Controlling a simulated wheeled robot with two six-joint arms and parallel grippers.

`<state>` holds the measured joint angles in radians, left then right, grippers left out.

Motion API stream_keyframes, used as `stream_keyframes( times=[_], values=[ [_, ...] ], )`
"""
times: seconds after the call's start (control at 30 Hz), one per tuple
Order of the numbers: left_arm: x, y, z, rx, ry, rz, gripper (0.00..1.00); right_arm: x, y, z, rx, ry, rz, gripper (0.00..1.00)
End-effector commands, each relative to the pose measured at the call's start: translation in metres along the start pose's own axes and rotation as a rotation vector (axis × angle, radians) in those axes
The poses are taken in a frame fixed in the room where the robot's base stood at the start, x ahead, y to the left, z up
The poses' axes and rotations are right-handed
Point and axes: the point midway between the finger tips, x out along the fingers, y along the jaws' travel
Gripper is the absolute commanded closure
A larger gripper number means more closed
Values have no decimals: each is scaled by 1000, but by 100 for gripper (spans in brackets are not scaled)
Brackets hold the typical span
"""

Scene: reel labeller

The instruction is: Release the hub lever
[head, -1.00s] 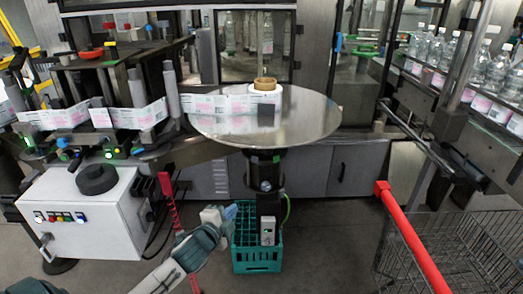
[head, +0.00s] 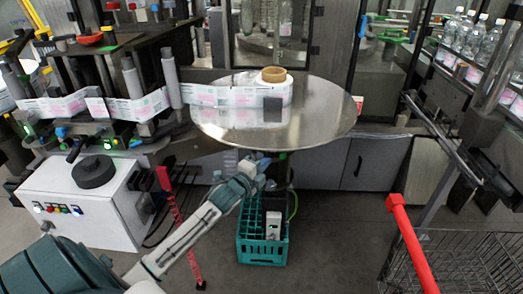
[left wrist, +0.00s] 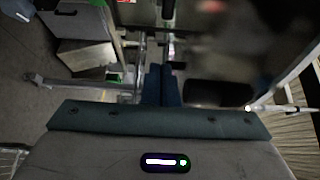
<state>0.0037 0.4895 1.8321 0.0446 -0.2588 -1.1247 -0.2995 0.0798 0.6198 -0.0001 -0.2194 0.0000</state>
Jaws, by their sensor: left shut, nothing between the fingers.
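The round metal reel table (head: 320,115) stands in the middle of the head view. A tan cardboard core (head: 273,74) sits on it with the label web around it. I cannot make out the hub lever; the hub below the disc is largely hidden behind my left gripper. My left gripper (head: 263,164) is raised just under the disc's front edge, shut and empty. Its blue fingers (left wrist: 161,85) lie together in the left wrist view. I cannot tell whether they touch anything. My right gripper is not in view.
A teal crate (head: 262,252) stands on the floor below the disc. The white control box (head: 85,210) is at left, and a red perforated post (head: 182,225) stands beside it. A wire cart (head: 470,255) with a red handle (head: 410,240) is at right.

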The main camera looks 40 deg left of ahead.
Motion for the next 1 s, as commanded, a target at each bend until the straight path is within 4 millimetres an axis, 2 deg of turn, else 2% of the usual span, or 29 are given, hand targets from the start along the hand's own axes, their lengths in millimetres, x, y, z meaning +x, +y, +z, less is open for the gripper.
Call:
stream_keyframes(
  times=[0.27, 0.33, 0.53, 1.0],
  values=[
    [47, -2, 0, -5, -1, -1, 100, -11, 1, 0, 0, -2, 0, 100],
    [40, -4, 14, 3, -1, 5, 100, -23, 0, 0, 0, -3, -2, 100],
    [32, -1, 33, 0, 0, 2, 100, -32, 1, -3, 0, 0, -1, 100],
    [31, 1, 38, 0, 0, 1, 100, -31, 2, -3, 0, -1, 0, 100]
  ],
)
